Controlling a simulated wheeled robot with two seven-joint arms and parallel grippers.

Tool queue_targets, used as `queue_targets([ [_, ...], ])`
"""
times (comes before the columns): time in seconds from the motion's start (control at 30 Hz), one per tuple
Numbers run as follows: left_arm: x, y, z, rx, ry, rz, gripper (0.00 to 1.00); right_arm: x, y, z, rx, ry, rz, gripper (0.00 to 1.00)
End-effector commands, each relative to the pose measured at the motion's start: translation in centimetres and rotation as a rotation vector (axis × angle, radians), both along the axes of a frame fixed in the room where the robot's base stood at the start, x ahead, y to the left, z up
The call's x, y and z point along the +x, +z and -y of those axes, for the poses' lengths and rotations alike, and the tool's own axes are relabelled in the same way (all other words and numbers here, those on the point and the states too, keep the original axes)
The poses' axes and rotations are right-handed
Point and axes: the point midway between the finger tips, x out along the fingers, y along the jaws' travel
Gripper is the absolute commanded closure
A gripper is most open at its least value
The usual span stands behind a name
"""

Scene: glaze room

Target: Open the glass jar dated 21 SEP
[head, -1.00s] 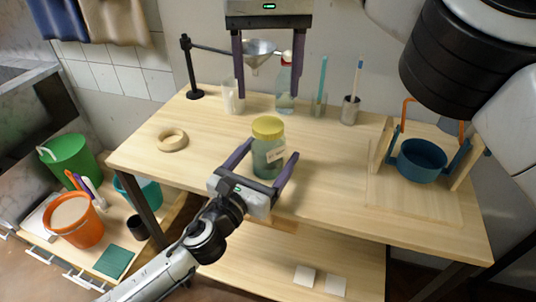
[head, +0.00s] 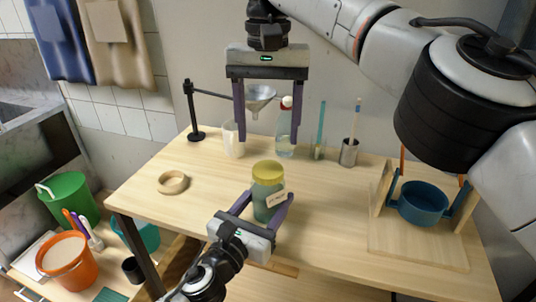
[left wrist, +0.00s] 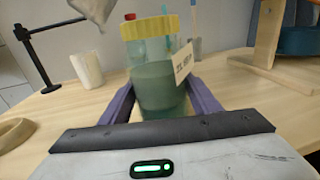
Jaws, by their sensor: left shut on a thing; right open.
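My right gripper (head: 281,140) is open and empty, pointing down, above and behind the jar in the head view.
A funnel (head: 259,94) on a black stand (head: 193,112), a white cup (head: 231,139) and a red-capped bottle (head: 285,130) stand at the back. A wooden ring (head: 172,182) lies left. A blue pot (head: 422,203) in a wooden frame stands right. Table around the jar is clear.

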Motion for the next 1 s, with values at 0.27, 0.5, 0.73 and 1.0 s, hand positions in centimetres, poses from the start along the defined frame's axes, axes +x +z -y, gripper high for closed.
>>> queue_targets([
  [0.27,-0.01,-0.06,-0.03,0.001,0.0,0.0,1.0,-0.05,-0.04,-0.06,-0.001,-0.59,-0.001,0.35],
  [0.5,-0.01,-0.08,-0.04,0.001,0.001,0.0,1.0,-0.05,-0.05,-0.08,0.0,-1.14,-0.002,0.35],
  [0.73,-0.01,-0.09,-0.04,0.002,0.001,-0.001,1.0,-0.05,-0.07,-0.01,-0.003,-1.572,-0.001,0.35],
  [1.0,-0.01,-0.1,-0.04,0.002,0.001,-0.001,1.0,0.01,-0.22,0.05,-0.002,-1.783,0.001,0.35],
])
